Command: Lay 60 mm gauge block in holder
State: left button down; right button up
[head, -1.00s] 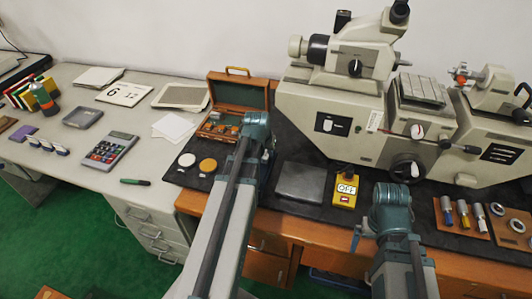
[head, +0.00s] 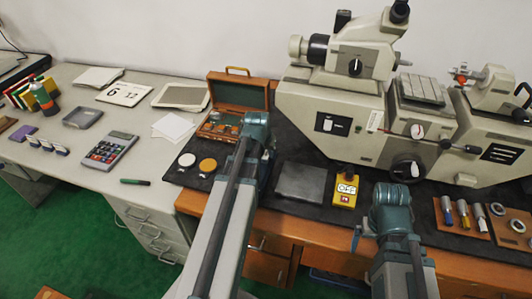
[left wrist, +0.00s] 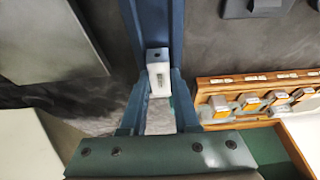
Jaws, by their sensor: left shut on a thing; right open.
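My left gripper (left wrist: 158,90) is shut on a small pale block, the gauge block (left wrist: 159,76), with one finger on each side. A blue channel-shaped piece (left wrist: 176,28) runs upward from the block in the left wrist view; I cannot tell whether it is the holder, or whether the block touches it. In the head view, my left gripper (head: 256,135) is over the dark mat, just right of the open wooden case (head: 238,92); its wrist hides the block. My right gripper (head: 386,238) is open and empty near the bench's front edge.
The case also shows in the left wrist view (left wrist: 262,80), with several blocks in slots. A grey plate (head: 300,182) and yellow OFF box (head: 345,188) lie right of the left gripper. White and orange discs (head: 207,165) lie left. The measuring machine (head: 340,115) stands behind.

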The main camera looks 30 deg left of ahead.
pick_arm(q)
jog(key=shift+f, duration=0.2)
pick_arm(e)
jog(key=shift+f, duration=0.2)
pick_arm(q)
jog(key=c, duration=0.6)
grip_release()
jog(key=shift+o, duration=0.2)
pick_arm(e)
jog(key=shift+r, duration=0.1)
pick_arm(q)
notch_tip(320, 180, up, 9)
jog(key=p, duration=0.8)
jog(key=shift+f, duration=0.25)
pick_arm(e)
notch_tip(320, 180, up, 8)
jog(key=shift+r, duration=0.15)
